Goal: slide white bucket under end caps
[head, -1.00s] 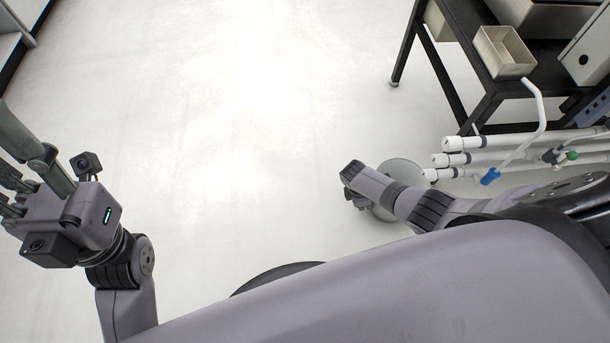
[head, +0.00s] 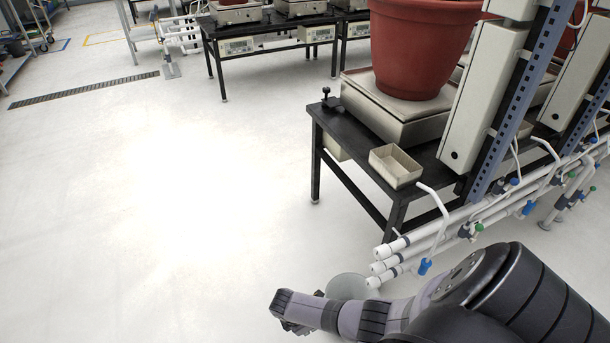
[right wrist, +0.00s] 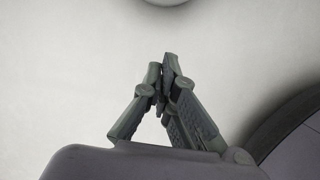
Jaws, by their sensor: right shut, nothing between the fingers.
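The white bucket (head: 347,287) shows as a pale round shape on the floor in the head view, partly hidden behind my right arm. The white pipe end caps (head: 379,267) are stacked just right of it, and the lowest is close to its rim. I cannot tell whether the bucket is fully under them. In the right wrist view, a pale rounded edge (right wrist: 166,2), likely the bucket, shows at the top, ahead of and apart from my fingertips. My right gripper (right wrist: 168,58) is shut and empty, low over the floor. My left gripper is in neither current view.
A black table (head: 327,115) at right holds a scale with a red pot (head: 417,45) and a small beige box (head: 395,166). White pipes with a blue valve (head: 425,267) run along its near side. Open floor (head: 150,210) lies to the left.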

